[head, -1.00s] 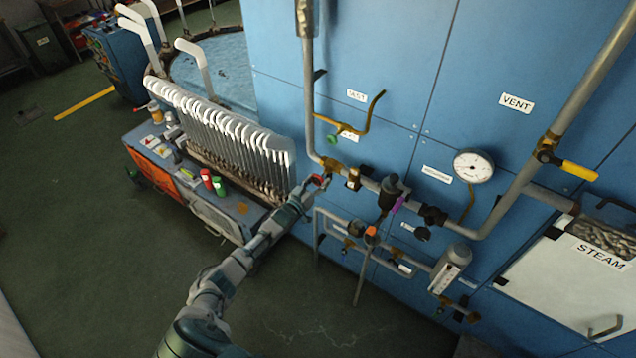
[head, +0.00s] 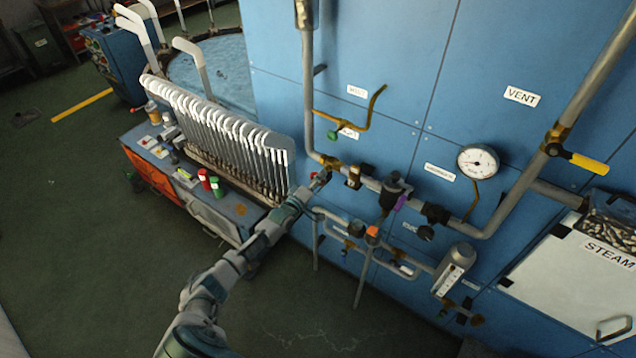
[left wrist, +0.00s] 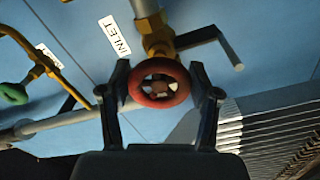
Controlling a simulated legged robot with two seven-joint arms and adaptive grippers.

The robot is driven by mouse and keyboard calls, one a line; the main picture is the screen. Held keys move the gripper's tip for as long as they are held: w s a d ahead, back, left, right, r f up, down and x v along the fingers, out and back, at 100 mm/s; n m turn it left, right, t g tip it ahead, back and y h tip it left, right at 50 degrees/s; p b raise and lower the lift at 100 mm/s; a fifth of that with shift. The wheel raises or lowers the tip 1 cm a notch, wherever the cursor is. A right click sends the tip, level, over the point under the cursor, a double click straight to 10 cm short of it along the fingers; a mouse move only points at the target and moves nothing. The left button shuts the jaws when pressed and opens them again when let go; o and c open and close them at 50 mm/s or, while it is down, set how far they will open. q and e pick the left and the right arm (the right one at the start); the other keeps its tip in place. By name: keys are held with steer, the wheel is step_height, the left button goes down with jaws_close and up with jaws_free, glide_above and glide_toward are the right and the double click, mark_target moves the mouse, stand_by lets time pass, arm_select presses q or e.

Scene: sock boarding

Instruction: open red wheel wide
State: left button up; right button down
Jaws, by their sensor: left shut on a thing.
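The red wheel (left wrist: 159,84) is a small round handwheel with spokes, on a brass valve (left wrist: 158,40) below the INLET label in the left wrist view. My left gripper (left wrist: 161,92) has one finger on each side of the wheel's rim and is shut on it. In the head view my left gripper (head: 318,182) is at the pipe's lower bend, and it mostly hides the wheel there. My right gripper is in neither view.
Grey pipes with a pressure gauge (head: 478,162) and a yellow-handled valve (head: 585,162) run right along the blue wall. A lower pipe rack (head: 365,270) stands below. A bench (head: 215,205) with white boarding forms (head: 225,130) stands left.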

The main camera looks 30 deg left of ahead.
arm_select(q)
steer(key=shift+s+d+f+n+b, duration=0.2)
steer(key=shift+f+n+b, duration=0.1)
steer(key=shift+f+n, duration=0.4)
steer(key=shift+w+r+n, duration=0.1)
steer(key=shift+r+n, duration=0.05)
steer(key=shift+n, duration=0.15)
steer(key=o, duration=1.1)
steer(key=shift+o, duration=0.3)
steer(key=shift+w+r, duration=0.1)
steer(key=shift+r, duration=0.05)
steer(key=shift+a+r, duration=0.1)
steer(key=shift+r, duration=0.1)
steer(key=s+a, duration=0.1)
steer(key=s, duration=1.1)
